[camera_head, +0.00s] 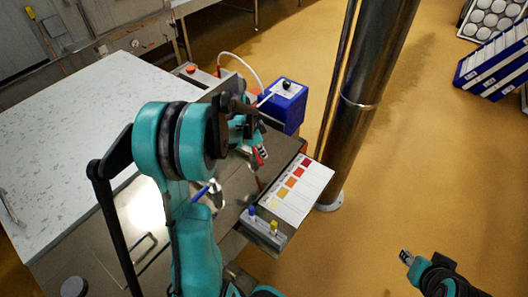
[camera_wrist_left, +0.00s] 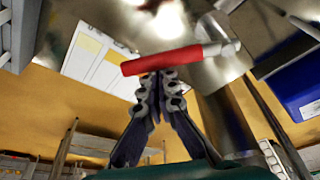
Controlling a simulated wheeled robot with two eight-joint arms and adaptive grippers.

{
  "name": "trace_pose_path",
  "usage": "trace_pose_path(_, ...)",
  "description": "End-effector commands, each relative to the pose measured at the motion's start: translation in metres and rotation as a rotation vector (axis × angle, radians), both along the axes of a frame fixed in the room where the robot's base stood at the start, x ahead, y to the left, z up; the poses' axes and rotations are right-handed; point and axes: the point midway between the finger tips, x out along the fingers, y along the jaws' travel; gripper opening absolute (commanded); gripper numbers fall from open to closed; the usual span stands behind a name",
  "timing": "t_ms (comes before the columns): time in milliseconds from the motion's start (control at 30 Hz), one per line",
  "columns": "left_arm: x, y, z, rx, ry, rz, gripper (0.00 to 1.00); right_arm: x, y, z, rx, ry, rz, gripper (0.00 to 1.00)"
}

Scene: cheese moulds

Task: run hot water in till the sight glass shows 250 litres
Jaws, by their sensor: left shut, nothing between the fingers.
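A red lever handle (camera_wrist_left: 172,61) on a metal valve (camera_wrist_left: 222,62) lies across the left wrist view. It also shows small in the head view (camera_head: 257,159). My left gripper (camera_wrist_left: 158,76) is shut and empty, its fingertips right at the red handle's lower edge; I cannot tell whether they touch. In the head view my left arm hides much of the piping. A blue handle (camera_head: 201,193) sticks out beside the arm. I cannot make out a sight glass or its level. My right gripper (camera_head: 406,258) is at the lower right, away from the vat; its opening is unclear.
A blue box with a black knob (camera_head: 284,101) stands behind the valve. A steel column (camera_head: 365,95) rises to the right. Open floor lies beyond.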

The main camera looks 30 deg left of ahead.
Motion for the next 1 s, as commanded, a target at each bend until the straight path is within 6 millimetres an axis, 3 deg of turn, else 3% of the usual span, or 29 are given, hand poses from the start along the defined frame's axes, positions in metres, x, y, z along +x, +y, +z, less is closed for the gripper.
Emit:
trace_pose_path(500, -0.024, 0.023, 0.000, 0.000, 0.001, -0.418, 0.00, 0.000, 0.000, 0.003, 0.000, 0.000, 0.000, 0.36)
trace_pose_path(1000, -0.036, 0.049, 0.000, 0.001, 0.001, -0.410, 0.00, 0.000, 0.000, 0.006, 0.000, 0.000, 0.000, 0.36)
